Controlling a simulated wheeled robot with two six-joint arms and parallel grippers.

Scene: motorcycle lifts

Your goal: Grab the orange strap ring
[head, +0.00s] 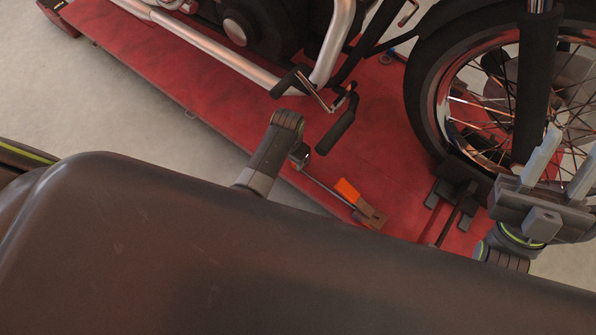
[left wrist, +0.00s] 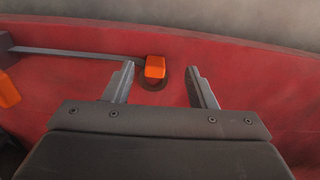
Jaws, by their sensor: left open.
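The orange strap ring shows in the left wrist view as a small orange block (left wrist: 155,68) with a dark brown ring partly behind it, over the red lift deck (left wrist: 60,80). A flat grey strap (left wrist: 75,51) runs to it from the left. My left gripper (left wrist: 160,84) is open, and the orange block appears between its fingertips, with nothing gripped.
The motorcycle stands on the red deck, with its front wheel (head: 470,105) at the right and a pedal (head: 337,133) low on its side. A dark wheel clamp (head: 455,185) sits by the tyre. Another orange part (left wrist: 8,90) is at the left wrist view's edge. Grey floor (head: 110,110) is clear.

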